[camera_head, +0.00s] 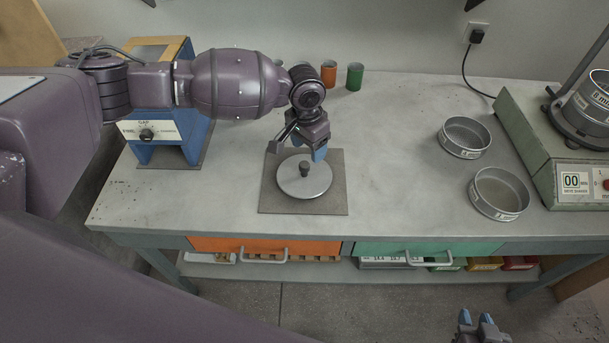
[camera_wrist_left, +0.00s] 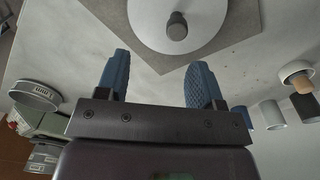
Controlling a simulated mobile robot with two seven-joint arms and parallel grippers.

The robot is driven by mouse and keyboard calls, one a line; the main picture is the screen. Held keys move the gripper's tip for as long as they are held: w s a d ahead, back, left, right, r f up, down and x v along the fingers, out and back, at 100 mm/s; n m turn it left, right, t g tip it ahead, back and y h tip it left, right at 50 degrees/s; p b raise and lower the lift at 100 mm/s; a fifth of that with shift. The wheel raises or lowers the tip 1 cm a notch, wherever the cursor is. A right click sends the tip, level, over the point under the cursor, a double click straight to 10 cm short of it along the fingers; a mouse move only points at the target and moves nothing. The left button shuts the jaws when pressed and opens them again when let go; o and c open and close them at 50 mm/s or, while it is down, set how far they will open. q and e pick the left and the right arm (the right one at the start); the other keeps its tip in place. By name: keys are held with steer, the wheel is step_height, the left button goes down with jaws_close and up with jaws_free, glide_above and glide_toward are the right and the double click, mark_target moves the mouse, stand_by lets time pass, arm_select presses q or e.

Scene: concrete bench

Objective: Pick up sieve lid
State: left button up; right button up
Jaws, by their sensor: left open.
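The sieve lid (camera_head: 305,184), a flat pale-grey disc with a dark knob (camera_head: 304,168), lies on a square grey mat (camera_head: 333,205) on the bench. In the left wrist view, the lid (camera_wrist_left: 203,35) and its knob (camera_wrist_left: 177,27) show at the top, beyond the fingertips. My left gripper (camera_head: 302,148) is above the back part of the lid. Its blue-tipped fingers are apart with nothing between them in the left wrist view (camera_wrist_left: 160,80). My right gripper (camera_head: 477,318) shows at the bottom edge, away from the bench, its blue fingertips apart and empty.
Two open sieves (camera_head: 465,155) (camera_head: 480,204) stand on the right of the bench, beside a green sieve shaker (camera_head: 530,140) with stacked sieves. A blue machine (camera_head: 180,151) stands at left. Orange (camera_head: 328,80) and green (camera_head: 354,84) cups stand behind the arm.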

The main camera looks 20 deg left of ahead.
mark_target(304, 164)
arm_select(q)
steer(key=shift+y, duration=0.3)
steer(key=shift+w+a+f+b, duration=0.1)
steer(key=shift+w+a+f, duration=0.15)
steer(key=shift+f, duration=1.3)
steer(key=shift+w+a+f+b, duration=0.2)
steer(key=shift+a+f, duration=0.1)
steer(key=shift+f, duration=1.2)
steer(key=shift+w+a+f+b, duration=0.1)
steer(key=shift+w+a+f, duration=0.15)
steer(key=shift+f, duration=1.3)
steer(key=c, duration=1.1)
